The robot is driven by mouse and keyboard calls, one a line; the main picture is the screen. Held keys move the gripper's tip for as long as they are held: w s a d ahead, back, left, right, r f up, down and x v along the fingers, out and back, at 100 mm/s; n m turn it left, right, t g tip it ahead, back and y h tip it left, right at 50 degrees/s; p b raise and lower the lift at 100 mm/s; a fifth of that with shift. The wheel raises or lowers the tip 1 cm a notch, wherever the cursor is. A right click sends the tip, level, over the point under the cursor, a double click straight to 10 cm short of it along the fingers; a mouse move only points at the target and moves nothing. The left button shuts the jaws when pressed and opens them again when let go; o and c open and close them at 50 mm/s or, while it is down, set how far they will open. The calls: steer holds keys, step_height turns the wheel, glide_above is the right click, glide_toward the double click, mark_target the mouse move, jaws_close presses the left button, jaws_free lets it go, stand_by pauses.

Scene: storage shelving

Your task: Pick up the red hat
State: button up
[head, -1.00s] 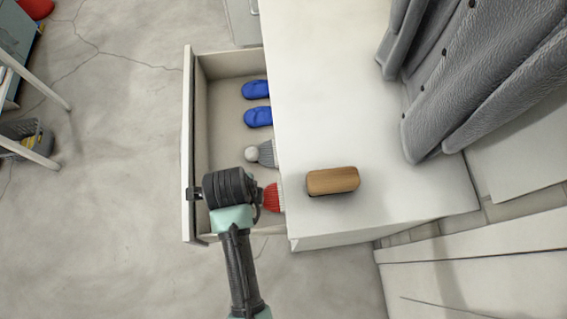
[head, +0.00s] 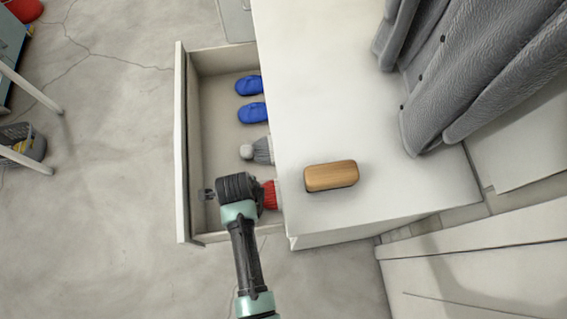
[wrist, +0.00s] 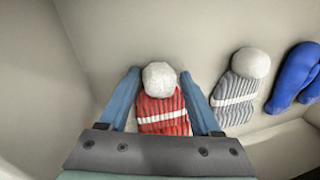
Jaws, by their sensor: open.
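The red hat (wrist: 163,108) is a knitted red beanie with a white stripe and a white pompom, lying on the drawer floor. In the head view the red hat (head: 270,195) shows only in part, between my wrist and the cabinet top. My gripper (wrist: 160,75) is open, with one blue finger on each side of the hat in the wrist view. Nothing is held. I cannot tell how far above the drawer floor the fingertips are. In the head view my gripper is mostly hidden under my wrist.
The open drawer (head: 180,140) also holds a grey hat (head: 258,151) and blue slippers (head: 251,112) beside the red hat. The white cabinet top (head: 310,100) overhangs the drawer's right side and carries a wooden brush (head: 331,176). Grey clothes (head: 470,75) hang at the right.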

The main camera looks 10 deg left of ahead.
jaws_close()
steer(key=shift+r, duration=0.1)
